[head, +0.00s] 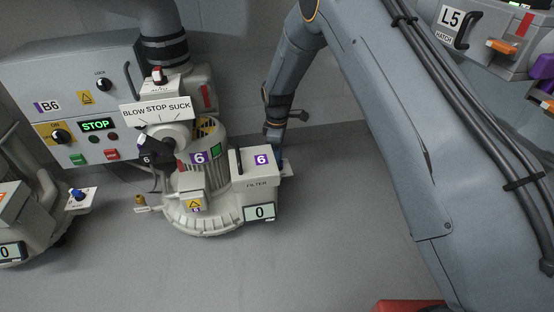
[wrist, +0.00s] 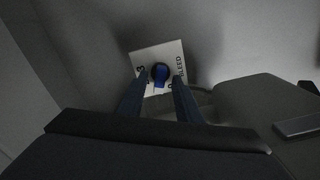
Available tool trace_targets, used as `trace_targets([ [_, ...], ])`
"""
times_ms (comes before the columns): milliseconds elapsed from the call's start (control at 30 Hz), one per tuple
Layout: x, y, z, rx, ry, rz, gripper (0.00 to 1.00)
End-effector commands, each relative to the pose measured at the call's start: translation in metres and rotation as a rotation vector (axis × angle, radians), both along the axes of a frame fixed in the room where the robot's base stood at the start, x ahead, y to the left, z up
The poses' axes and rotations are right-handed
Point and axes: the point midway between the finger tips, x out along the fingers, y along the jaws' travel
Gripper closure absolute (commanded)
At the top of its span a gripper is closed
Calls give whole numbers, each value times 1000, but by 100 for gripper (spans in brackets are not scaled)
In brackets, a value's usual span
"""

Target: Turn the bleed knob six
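The bleed knob (wrist: 160,74) of blower six is blue and sits on a white plate (wrist: 146,55) marked BLEED in the wrist view. My gripper (wrist: 161,82) has its two dark blue fingers apart, one on either side of the knob. They look open, with the tips close to the knob; contact cannot be made out. In the head view my gripper (head: 279,156) reaches down behind the right side of the filter box (head: 256,175) marked 6. That box and the gripper hide the knob there. Blower six (head: 206,218) shows 0 on its display (head: 260,212).
The B6 control box (head: 85,85) reads STOP. The L5 hatch (head: 480,40) is upper right. The floor right of blower six is clear.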

Motion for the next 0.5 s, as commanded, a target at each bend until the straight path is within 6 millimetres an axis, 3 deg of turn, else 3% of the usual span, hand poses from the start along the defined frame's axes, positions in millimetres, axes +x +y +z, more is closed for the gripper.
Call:
trace_targets([
  [167, 0, 0, 1, 0, 0, 0, 69],
  [367, 0, 0, 1, 0, 0, 0, 100],
  [500, 0, 0, 1, 0, 0, -1, 100],
])
